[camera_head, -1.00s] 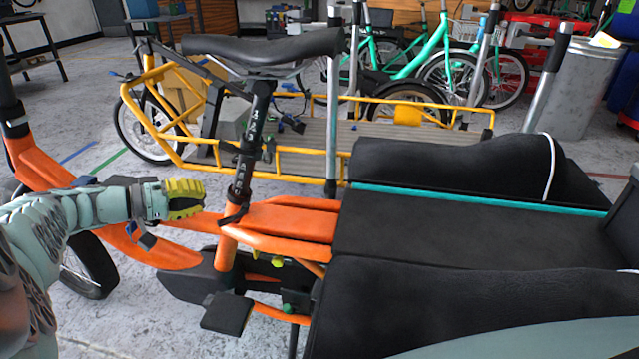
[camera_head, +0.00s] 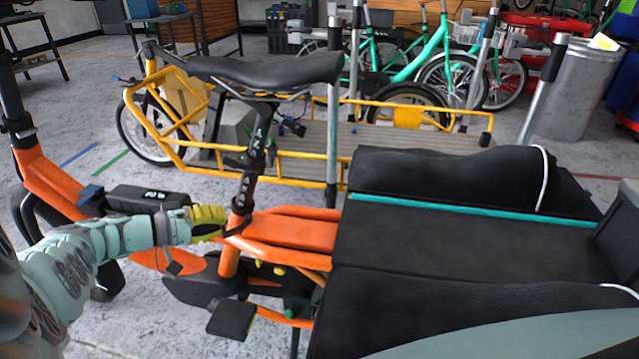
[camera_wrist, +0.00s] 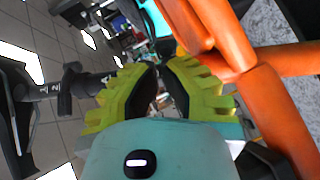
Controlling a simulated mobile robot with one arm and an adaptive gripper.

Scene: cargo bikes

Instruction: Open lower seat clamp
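The orange cargo bike's dark seat post (camera_head: 249,165) runs from the black saddle (camera_head: 265,70) down into the orange frame. The lower seat clamp (camera_head: 238,222) is a dark collar at the top of the orange seat tube. My gripper (camera_head: 222,220), with yellow ribbed fingers, is level with this collar, right beside its left side; contact cannot be told. In the wrist view my gripper (camera_wrist: 158,66) shows a narrow gap between its fingers, with nothing clearly held. There the post (camera_wrist: 50,90) and a dark upper clamp (camera_wrist: 69,90) lie left; the fingers hide the lower clamp.
Orange frame tubes (camera_wrist: 275,110) pass close to the right finger in the wrist view. A black box (camera_head: 147,198) is on the frame by my forearm. The black cargo deck (camera_head: 430,240) fills the right. A yellow cargo bike (camera_head: 310,165) stands behind.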

